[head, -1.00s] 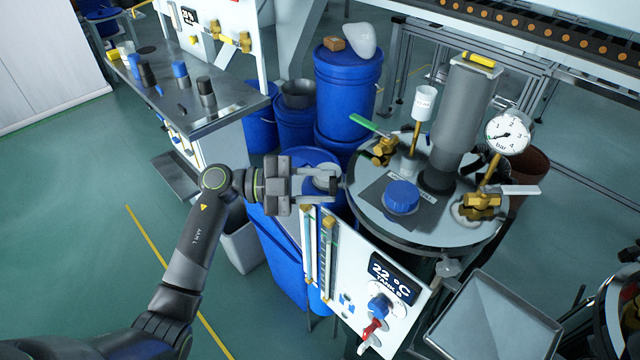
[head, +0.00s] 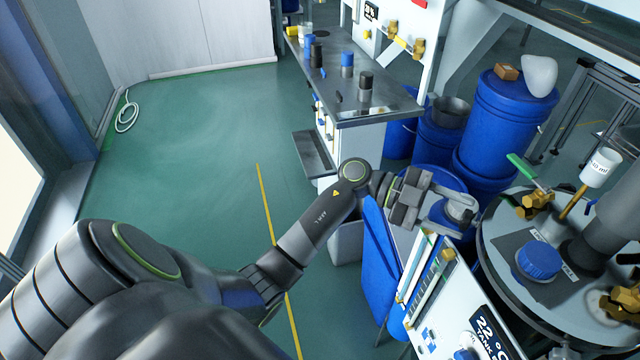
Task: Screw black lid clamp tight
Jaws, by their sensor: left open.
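The round tank lid (head: 500,270) is at the right, cut off by the picture's edge. It carries a blue ribbed cap (head: 540,260). I cannot make out a black lid clamp clearly; a small dark fitting (head: 562,350) shows at the lid's near rim at the bottom edge. My left gripper (head: 462,210) is open, left of the lid, above the blue drum behind the panel. A grey round piece shows past its fingers, and I cannot tell whether they touch it. My right gripper is out of view.
A white panel with a 22 °C display (head: 490,335) stands in front of the lid. A green-handled brass valve (head: 535,200) rises from the lid. Blue drums (head: 500,125) stand behind. A steel bench (head: 375,108) holds several small cylinders.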

